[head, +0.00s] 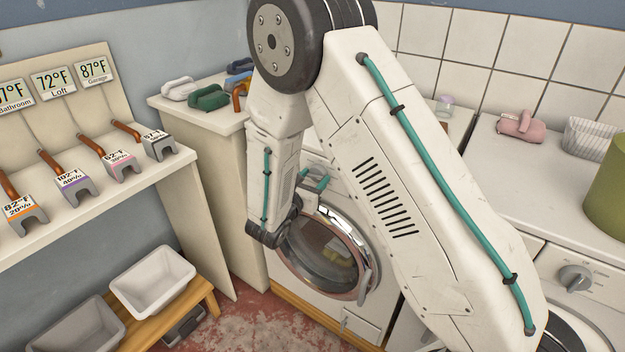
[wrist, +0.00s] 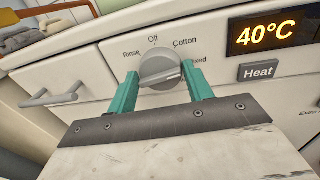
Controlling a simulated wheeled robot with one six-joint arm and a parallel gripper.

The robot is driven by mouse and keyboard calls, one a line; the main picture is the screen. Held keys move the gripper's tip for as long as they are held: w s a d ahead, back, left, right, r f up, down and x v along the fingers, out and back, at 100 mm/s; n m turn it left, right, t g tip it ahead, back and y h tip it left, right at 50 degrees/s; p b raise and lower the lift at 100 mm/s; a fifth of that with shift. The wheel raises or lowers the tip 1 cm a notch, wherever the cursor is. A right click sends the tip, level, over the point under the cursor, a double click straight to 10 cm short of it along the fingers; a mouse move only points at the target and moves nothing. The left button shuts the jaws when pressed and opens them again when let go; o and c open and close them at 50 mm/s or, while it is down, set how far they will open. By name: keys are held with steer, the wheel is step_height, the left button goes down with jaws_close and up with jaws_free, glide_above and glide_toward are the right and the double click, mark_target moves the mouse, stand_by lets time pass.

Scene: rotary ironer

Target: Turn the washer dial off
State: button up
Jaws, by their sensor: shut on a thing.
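The washer dial (wrist: 160,66) is a round grey knob on a white panel in the wrist view. The labels Rinse, Off, Cotton and a partly covered "Mixed" stand around it. Its raised ridge slants toward the right, near the Mixed side rather than up at Off. My gripper (wrist: 161,72) is shut on the dial, one teal finger on each side. In the head view my gripper (head: 314,182) is at the upper front of the washer (head: 357,304), above its round door. My arm hides most of the panel there.
A display (wrist: 265,33) reads 40°C, with a Heat button (wrist: 259,72) below it. A drawer handle (wrist: 54,95) is left of the dial. A second machine with its own dial (head: 575,278) stands right. A shelf (head: 120,190) and white bin (head: 152,280) are left.

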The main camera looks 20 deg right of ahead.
steer(key=n, duration=0.4)
steer(key=shift+g, duration=0.3)
steer(key=n, duration=0.3)
steer(key=shift+n, duration=0.4)
steer(key=n+g, duration=0.1)
steer(key=n, duration=0.3)
steer(key=shift+w+a+n+g, duration=0.1)
steer(key=shift+n+g, duration=0.2)
steer(key=shift+n, duration=1.1)
steer(key=shift+r, duration=0.1)
steer(key=o, duration=0.9)
